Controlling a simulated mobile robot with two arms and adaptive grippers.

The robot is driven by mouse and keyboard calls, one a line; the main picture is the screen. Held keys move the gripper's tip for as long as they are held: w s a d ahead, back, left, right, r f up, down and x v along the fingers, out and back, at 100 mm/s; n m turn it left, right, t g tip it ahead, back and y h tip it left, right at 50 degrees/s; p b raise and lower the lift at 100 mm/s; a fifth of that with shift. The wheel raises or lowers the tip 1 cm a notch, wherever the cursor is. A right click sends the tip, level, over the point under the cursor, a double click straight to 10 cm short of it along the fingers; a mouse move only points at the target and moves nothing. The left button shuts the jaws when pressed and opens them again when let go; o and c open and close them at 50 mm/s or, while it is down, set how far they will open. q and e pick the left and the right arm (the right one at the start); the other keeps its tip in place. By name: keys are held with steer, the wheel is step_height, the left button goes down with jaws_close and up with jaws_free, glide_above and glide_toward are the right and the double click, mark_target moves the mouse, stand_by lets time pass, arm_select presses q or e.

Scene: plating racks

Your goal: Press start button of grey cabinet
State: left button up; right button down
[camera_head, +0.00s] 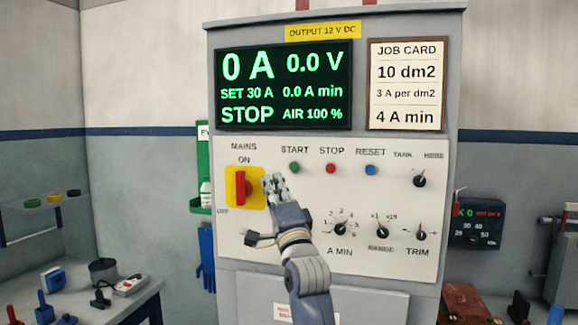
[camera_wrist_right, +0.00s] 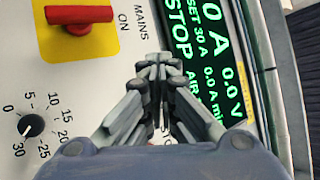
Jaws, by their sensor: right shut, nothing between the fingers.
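The grey cabinet (camera_head: 453,100) faces me. Its green start button (camera_head: 294,168) sits under the label START, left of the red stop button (camera_head: 331,168) and the blue reset button (camera_head: 371,169). My right gripper (camera_head: 274,182) is shut and empty in front of the panel, just left of and slightly below the start button in the picture. I cannot tell whether it touches the panel. In the wrist view its closed fingertips (camera_wrist_right: 158,68) show, and the start button is hidden there. My left gripper is not in view.
The yellow mains switch (camera_head: 232,188) with its red handle is close left of the gripper. The display (camera_head: 284,86) reads 0 A, 0.0 V and STOP. Knobs (camera_head: 341,229) sit lower on the panel. A bench (camera_head: 75,305) with tools stands at left.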

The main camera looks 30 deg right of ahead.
mark_target(294, 167)
steer(key=shift+s+d+r, duration=0.1)
steer(key=shift+s+r, duration=0.25)
steer(key=shift+r, duration=0.3)
steer(key=shift+w+d, duration=1.45)
steer(key=shift+d, duration=0.25)
steer(key=shift+w+d, duration=1.45)
steer(key=shift+d, duration=0.25)
steer(key=shift+w+d, duration=0.1)
